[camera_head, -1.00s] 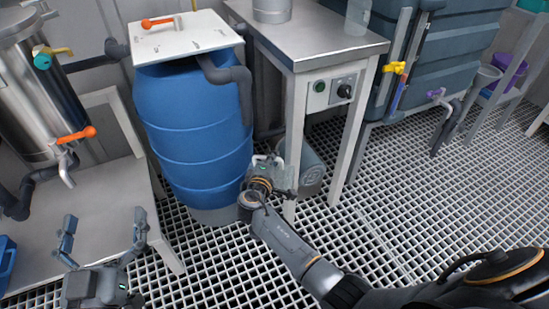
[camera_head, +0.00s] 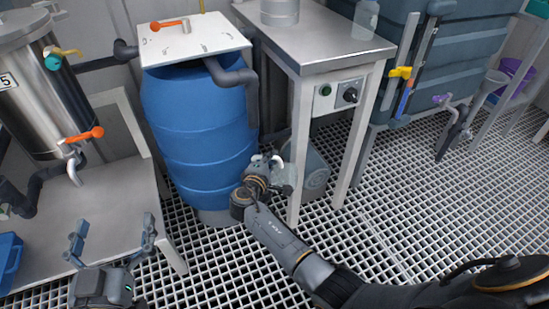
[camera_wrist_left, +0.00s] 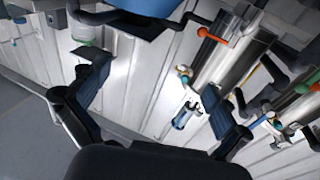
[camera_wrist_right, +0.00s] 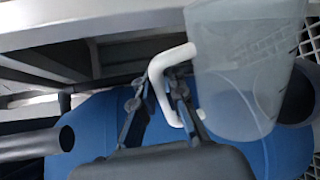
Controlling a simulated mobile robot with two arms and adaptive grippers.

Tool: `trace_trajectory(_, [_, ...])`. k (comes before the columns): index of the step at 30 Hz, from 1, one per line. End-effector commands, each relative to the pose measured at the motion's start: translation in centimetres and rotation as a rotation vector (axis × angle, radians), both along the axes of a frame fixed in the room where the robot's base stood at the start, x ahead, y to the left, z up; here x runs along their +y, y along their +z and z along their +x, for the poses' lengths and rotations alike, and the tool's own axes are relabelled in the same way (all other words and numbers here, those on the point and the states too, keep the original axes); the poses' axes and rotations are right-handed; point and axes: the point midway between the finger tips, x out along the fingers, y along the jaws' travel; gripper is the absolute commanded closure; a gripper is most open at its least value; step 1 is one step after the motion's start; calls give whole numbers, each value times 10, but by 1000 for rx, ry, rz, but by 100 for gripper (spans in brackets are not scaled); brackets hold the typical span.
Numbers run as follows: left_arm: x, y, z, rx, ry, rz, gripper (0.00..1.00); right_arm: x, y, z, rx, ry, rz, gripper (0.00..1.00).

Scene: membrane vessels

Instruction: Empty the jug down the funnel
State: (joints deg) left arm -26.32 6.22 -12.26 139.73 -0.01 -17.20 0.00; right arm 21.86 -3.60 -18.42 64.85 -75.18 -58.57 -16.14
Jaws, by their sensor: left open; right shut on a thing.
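My right gripper (camera_head: 266,174) is shut on the white handle (camera_wrist_right: 162,78) of a clear, frosted jug (camera_wrist_right: 245,70). In the head view the jug (camera_head: 286,176) is small and partly hidden by the gripper. It is in front of the blue barrel, low beside the steel table's leg. I cannot tell how much liquid is in it. My left gripper (camera_head: 113,238) is open and empty over the left bench's front edge.
A blue barrel (camera_head: 203,140) with a white lid (camera_head: 190,45) stands at centre left. The steel table (camera_head: 310,40) bears a metal pot and a clear bottle (camera_head: 365,18). A steel vessel (camera_head: 45,100) stands at left, a large dark tank (camera_head: 460,60) at right. The grating floor (camera_head: 400,210) is open.

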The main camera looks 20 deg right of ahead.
Motion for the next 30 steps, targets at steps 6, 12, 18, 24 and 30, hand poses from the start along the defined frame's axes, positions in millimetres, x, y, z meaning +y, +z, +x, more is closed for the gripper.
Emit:
trace_trajectory(6, [0,-1,0,8,1,2,0,1,1,1,6,0,-9,100])
trace_trajectory(12, [1,-1,0,8,1,2,0,1,1,1,5,0,-9,100])
trace_trajectory(18, [1,0,-1,-4,1,0,0,5,2,3,19,1,-26,100])
trace_trajectory(24, [0,5,-1,-32,0,-8,0,13,4,9,59,2,-78,100])
trace_trajectory(30, [-1,13,-2,-79,-3,-20,0,19,5,14,94,1,-121,100])
